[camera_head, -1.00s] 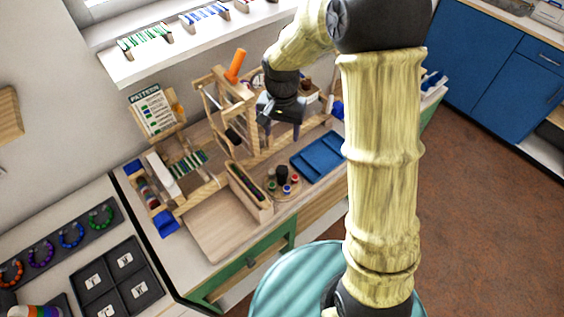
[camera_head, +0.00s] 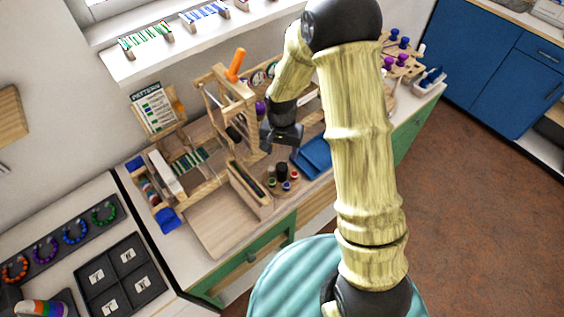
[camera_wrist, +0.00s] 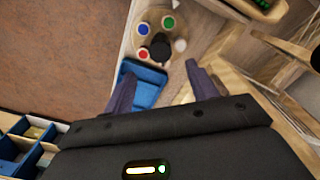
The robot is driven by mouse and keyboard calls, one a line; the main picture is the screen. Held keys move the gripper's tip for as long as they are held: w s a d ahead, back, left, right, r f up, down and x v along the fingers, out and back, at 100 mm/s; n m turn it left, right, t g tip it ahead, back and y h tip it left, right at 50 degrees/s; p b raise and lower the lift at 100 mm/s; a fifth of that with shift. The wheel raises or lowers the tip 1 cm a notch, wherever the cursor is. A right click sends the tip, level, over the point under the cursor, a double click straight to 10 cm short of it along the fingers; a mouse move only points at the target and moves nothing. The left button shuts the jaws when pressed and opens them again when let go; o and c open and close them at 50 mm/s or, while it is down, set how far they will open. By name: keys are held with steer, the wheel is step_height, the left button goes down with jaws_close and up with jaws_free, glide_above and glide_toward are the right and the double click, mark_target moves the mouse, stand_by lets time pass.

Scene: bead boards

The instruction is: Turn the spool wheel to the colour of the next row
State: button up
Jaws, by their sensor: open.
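The spool wheel (camera_head: 287,187) is a small round wooden disc on the bench, with coloured spools around a black centre knob (camera_head: 282,170). In the wrist view the wheel (camera_wrist: 152,16) shows a green, a blue, a red and a white spool around the knob (camera_wrist: 160,46). My gripper (camera_head: 282,148) hangs above and behind the wheel, apart from it. In the wrist view its two open fingers (camera_wrist: 160,78) have nothing between them but the view of the tray below. The pattern card (camera_head: 153,109) stands at the back left, with coloured rows too small to read fully.
A blue tray (camera_head: 314,157) lies right of the wheel, partly behind my arm. A wooden holder (camera_head: 248,185) stands just left of the wheel. A wooden frame with an orange handle (camera_head: 236,65) rises behind. A bead loom (camera_head: 190,162) and an empty wooden tray (camera_head: 220,222) are further left.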

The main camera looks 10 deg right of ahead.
mark_target(282, 167)
step_height(282, 167, down, 8)
steer(key=shift+r+p, duration=0.1)
steer(key=shift+p, duration=0.65)
steer(key=c, duration=1)
